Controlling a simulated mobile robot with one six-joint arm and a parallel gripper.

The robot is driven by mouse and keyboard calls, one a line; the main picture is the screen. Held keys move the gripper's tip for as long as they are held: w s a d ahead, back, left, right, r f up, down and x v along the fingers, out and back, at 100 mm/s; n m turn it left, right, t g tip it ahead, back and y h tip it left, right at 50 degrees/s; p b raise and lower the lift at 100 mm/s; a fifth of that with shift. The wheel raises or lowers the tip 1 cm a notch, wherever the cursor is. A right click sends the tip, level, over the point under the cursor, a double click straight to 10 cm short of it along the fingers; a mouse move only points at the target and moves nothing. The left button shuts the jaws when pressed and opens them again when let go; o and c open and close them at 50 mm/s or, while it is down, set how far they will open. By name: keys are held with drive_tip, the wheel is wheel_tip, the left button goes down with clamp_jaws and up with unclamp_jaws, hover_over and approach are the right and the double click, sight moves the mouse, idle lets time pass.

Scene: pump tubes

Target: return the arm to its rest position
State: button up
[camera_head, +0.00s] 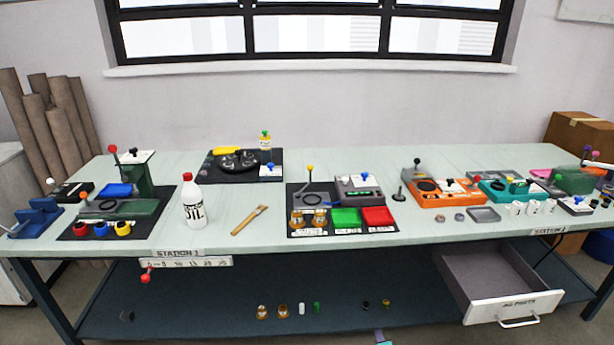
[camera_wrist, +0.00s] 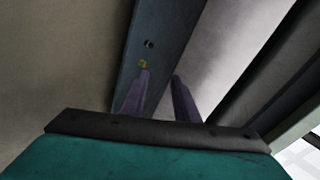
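My gripper (camera_head: 382,337) shows only as a small teal and purple piece at the bottom edge of the head view, below the lower shelf (camera_head: 220,312). In the wrist view its two purple fingers (camera_wrist: 161,76) stand apart with nothing between them. Beyond them is a blue-grey strip that looks like the shelf, with a small dark part (camera_wrist: 149,44) and a small yellowish part (camera_wrist: 143,64) on it. The fingers appear clear of both. The rest of my arm is out of the head view.
The long workbench (camera_head: 330,165) holds several stations, a white oil bottle (camera_head: 194,203) and a brush (camera_head: 250,219). An open drawer (camera_head: 514,307) juts out at right. Several small parts lie on the lower shelf. A red-knobbed lever (camera_head: 147,278) hangs at the front left.

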drive_tip(key=s+a+f+n+g+p, duration=0.1)
drive_tip(key=s+a+f+n+g, duration=0.2)
drive_tip(key=s+f+g, duration=0.35)
drive_tip(key=s+a+f+n+g, duration=0.3)
drive_tip(key=s+n, duration=0.1)
drive_tip(key=s, duration=0.6)
drive_tip(key=s+a+r+n+g, duration=0.1)
drive_tip(key=s+n+g, duration=0.7)
drive_tip(key=s, duration=0.9)
drive_tip(key=shift+s+a+r+y, duration=0.3)
drive_tip(key=shift+a+r, duration=0.05)
drive_tip(key=shift+a, duration=0.2)
drive_tip(key=shift+d, duration=0.1)
